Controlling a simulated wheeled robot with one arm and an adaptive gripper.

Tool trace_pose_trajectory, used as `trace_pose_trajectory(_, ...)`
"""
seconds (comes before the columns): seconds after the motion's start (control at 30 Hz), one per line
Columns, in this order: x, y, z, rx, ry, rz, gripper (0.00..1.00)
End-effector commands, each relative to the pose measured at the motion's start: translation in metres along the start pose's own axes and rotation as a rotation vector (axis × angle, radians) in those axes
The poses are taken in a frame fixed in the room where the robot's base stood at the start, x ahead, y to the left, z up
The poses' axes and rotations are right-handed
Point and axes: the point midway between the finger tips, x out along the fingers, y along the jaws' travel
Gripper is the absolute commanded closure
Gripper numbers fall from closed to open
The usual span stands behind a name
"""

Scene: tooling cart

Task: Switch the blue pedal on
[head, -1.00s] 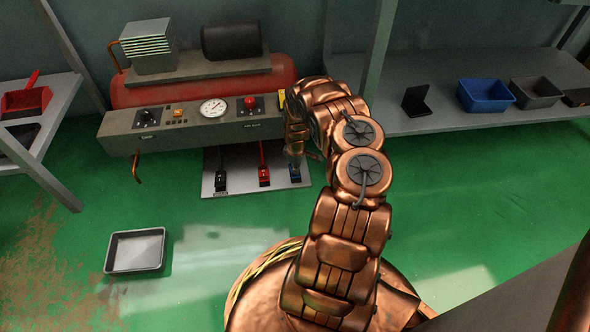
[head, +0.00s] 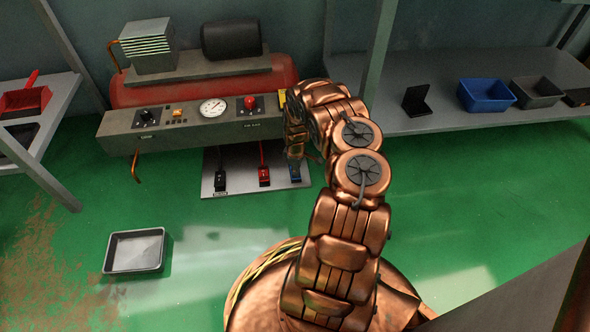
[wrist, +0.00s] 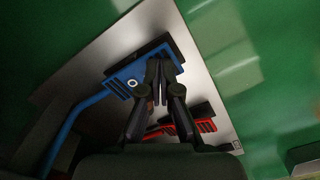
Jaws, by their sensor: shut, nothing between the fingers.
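The blue pedal (head: 296,173) is at the right end of a grey floor plate (head: 232,186), partly hidden behind my arm in the head view. In the wrist view the blue pedal (wrist: 124,77) shows at upper left, with a dark block and a round white mark on it. My gripper (wrist: 160,66) is shut and empty. Its fingertips are over the right part of the blue pedal; whether they touch it I cannot tell. In the head view my gripper (head: 297,155) points down above the pedal.
The red pedal (head: 264,176) is beside the blue one and shows behind my fingers in the wrist view (wrist: 205,125). A black pedal (head: 220,181) is further left. A control panel (head: 190,136) overhangs the plate. A grey tray (head: 136,268) lies on the open green floor.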

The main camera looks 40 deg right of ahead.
Motion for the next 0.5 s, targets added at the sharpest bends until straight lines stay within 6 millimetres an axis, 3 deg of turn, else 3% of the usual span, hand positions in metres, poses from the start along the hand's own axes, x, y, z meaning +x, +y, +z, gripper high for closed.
trace_pose_trajectory(0.5,-0.02,0.0,0.0,0.001,0.0,-0.001,1.0)
